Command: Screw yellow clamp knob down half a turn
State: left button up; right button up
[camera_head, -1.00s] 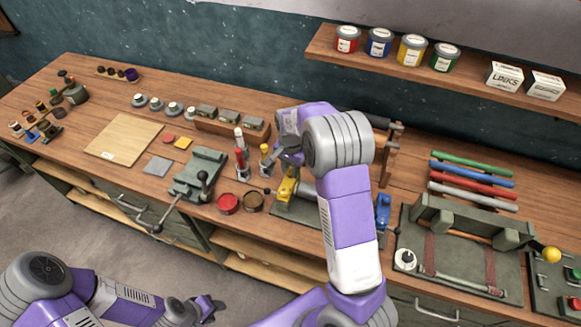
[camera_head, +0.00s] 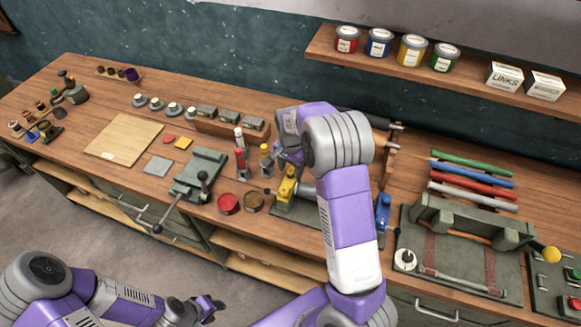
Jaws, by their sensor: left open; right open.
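A yellow clamp (camera_head: 287,187) stands on the left part of a grey-green plate (camera_head: 297,211) near the bench's front edge. Its knob cannot be made out clearly; my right gripper and arm cover part of that area. My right gripper (camera_head: 277,163) is open, pointing down-left just above and behind the yellow clamp; whether it touches anything cannot be told. My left gripper (camera_head: 213,306) is open and empty, low in front of the bench, far from the clamp. A blue clamp (camera_head: 382,211) shows right of my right arm, which hides the plate's middle.
A yellow-topped bottle (camera_head: 265,158) and a red bottle (camera_head: 240,161) stand left of my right gripper.

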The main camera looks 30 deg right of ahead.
aim_at(291, 171)
notch_tip(291, 171, up, 8)
jog(key=shift+f, duration=0.2)
dwell(0.6)
